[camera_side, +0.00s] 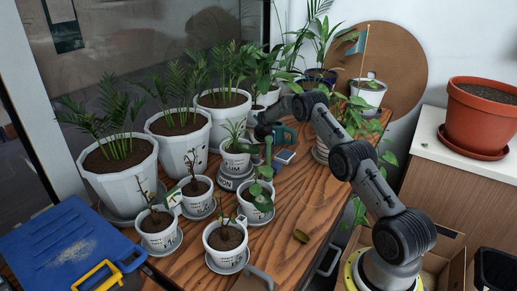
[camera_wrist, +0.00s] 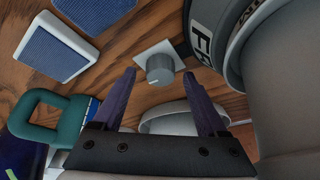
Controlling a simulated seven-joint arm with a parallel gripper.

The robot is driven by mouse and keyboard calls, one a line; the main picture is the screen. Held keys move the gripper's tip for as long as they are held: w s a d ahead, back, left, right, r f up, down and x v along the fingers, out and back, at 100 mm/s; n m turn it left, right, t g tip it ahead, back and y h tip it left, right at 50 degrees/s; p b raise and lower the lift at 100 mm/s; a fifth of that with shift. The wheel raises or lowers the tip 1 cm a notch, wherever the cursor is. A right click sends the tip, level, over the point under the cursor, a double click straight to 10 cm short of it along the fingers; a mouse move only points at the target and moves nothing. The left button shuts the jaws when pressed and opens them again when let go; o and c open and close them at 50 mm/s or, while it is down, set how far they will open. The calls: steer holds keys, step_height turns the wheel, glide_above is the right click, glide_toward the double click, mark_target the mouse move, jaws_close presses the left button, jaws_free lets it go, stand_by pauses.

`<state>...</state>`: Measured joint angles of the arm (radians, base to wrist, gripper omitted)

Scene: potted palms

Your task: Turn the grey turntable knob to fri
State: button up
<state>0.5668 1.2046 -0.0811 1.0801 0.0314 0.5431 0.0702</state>
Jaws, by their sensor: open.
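The grey knob (camera_wrist: 160,68) stands on a small white square plate (camera_wrist: 152,50) on the wooden table in the wrist view. A line marks its top; I see no day names on the plate. The grey turntable (camera_side: 228,183) bears a potted plant in the side view, with "ON" readable on its rim. In the wrist view a curved grey rim (camera_wrist: 206,30) with a large "F" is close to the right of the knob. My gripper (camera_wrist: 159,76) is open and empty, its purple fingers apart with the knob showing between their tips. The side view does not show the knob clearly.
Blue-and-white blocks (camera_wrist: 58,45) and a teal handled object (camera_wrist: 48,120) lie left of the knob. A pale round dish (camera_wrist: 175,118) is partly behind my fingers.

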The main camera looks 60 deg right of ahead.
steer(key=v, duration=1.3)
steer(key=shift+r, duration=0.2)
steer(key=shift+a, duration=0.1)
step_height(320, 180, up, 6)
steer(key=shift+r, duration=0.1)
steer(key=w+d+f+n, duration=0.1)
steer(key=f, duration=0.5)
steer(key=w+f+n, duration=0.2)
steer(key=f, duration=0.4)
steer(key=w+d+f+n, duration=0.1)
steer(key=f, duration=0.6)
steer(key=shift+w+d+n+y, duration=0.3)
steer(key=shift+d+n, duration=0.05)
steer(key=shift+n, duration=0.05)
